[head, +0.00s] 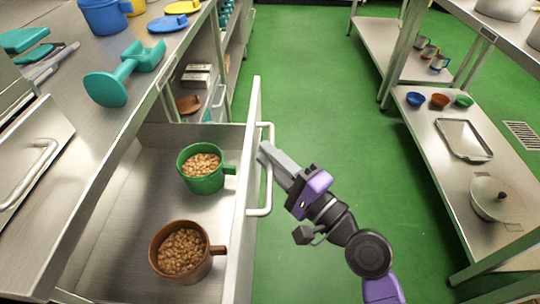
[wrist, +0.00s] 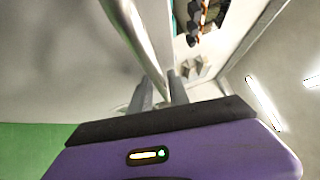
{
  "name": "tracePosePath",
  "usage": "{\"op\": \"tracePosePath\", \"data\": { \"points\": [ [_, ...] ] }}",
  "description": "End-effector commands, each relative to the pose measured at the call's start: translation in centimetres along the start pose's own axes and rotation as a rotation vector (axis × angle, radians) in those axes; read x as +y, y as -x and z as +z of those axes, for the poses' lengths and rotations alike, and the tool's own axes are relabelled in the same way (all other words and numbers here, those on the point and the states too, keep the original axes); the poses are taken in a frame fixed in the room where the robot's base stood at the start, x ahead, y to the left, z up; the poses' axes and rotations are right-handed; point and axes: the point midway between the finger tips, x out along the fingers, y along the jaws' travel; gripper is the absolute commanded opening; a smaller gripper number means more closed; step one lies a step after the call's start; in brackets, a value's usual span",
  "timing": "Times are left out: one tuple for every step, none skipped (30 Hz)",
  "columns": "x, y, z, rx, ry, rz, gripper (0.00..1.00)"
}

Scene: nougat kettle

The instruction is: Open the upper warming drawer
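A deep steel drawer (head: 125,200) stands pulled out below the counter, with its inside in plain view. Its front panel (head: 243,190) carries a pale bar handle (head: 267,190) on the outer face. The handle also shows in the wrist view (wrist: 140,35), running down between the fingers. My gripper (head: 264,152) is at the far part of this handle, with its fingers on both sides of the bar and apparently closed on it. The fingertips are partly hidden by the bar. In the drawer stand a green mug (head: 205,182) and a brown mug (head: 185,264), both filled with nuts.
The counter (head: 100,135) on the left holds a teal tool (head: 125,75), a blue mug (head: 103,15) and coloured lids. A steel panel with a handle (head: 30,175) is at far left. Green floor (head: 315,80) is clear up to the right shelving (head: 430,145).

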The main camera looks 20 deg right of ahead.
Motion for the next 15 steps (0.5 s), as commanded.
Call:
{"op": "tracePosePath", "data": {
  "points": [
    [0.0,0.0,0.0,0.000,0.000,-0.001,0.22],
    [-0.1,0.0,0.0,0.000,0.000,-0.001,0.22],
    [-0.1,0.0,0.0,0.001,0.000,-0.001,0.22],
    [-0.1,0.0,0.0,0.001,0.001,-0.002,0.22],
    [-0.1,0.0,0.0,0.001,0.001,-0.002,0.22],
    [-0.1,0.0,0.0,0.001,0.001,-0.002,0.22],
    [-0.1,0.1,-0.1,0.001,0.000,-0.002,0.22],
    [0.0,0.3,-0.1,0.002,0.000,-0.002,0.22],
    [0.0,0.6,-0.1,0.002,0.000,-0.001,0.22],
    [0.1,0.9,-0.1,0.003,0.000,0.000,0.22],
    [0.1,1.3,-0.1,0.003,0.001,0.000,0.22],
    [0.1,1.9,-0.1,0.003,0.000,0.000,0.22],
    [0.1,2.4,-0.1,0.004,0.000,0.000,0.22],
    [0.1,2.8,-0.1,0.004,0.000,0.000,0.22],
    [0.2,3.5,-0.1,0.004,0.000,0.001,0.22]
  ]
}}
